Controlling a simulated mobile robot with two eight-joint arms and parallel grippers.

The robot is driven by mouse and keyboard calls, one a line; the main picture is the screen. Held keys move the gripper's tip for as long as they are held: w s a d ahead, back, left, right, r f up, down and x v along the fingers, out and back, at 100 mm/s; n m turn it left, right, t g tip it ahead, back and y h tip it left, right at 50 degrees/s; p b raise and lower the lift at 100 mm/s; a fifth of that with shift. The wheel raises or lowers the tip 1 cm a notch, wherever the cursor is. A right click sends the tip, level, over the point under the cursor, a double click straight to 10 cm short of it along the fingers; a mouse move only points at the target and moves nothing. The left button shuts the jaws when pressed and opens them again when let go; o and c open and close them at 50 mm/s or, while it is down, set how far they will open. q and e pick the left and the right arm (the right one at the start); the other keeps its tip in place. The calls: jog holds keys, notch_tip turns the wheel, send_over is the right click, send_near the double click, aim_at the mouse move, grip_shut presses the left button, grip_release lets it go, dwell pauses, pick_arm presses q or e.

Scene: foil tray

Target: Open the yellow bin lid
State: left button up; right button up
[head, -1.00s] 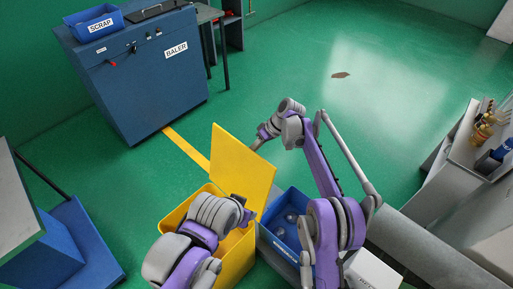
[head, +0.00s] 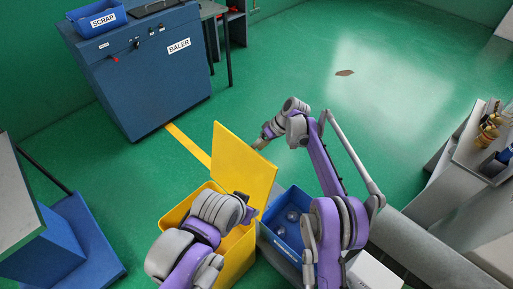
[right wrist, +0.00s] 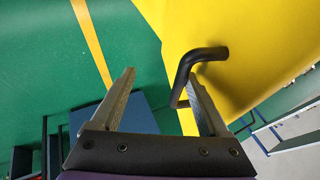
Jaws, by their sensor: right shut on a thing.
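The yellow bin (head: 232,262) stands low in the middle of the head view, its front partly hidden by my left arm. Its yellow lid (head: 243,163) is raised and stands steeply up from the bin; the lid also fills the upper right of the right wrist view (right wrist: 255,50). A black bent handle (right wrist: 186,72) sticks out from the lid. My right gripper (head: 258,145) is at the lid's upper right edge, shut on the handle, which lies against one finger in the wrist view (right wrist: 165,85). My left gripper (head: 249,214) is over the bin opening, its fingers too small to judge.
A blue bin (head: 270,238) with clear round items stands right of the yellow bin. The blue baler (head: 150,85) with a scrap tray (head: 85,27) stands behind. A grey bench (head: 470,165) is at right. Open green floor (head: 300,70) lies behind the lid.

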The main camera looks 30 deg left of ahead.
jog(key=shift+w+d, duration=0.2)
jog(key=shift+w, duration=0.15)
jog(key=v, duration=1)
jog(key=shift+s+r, duration=0.15)
jog(key=shift+r, duration=0.25)
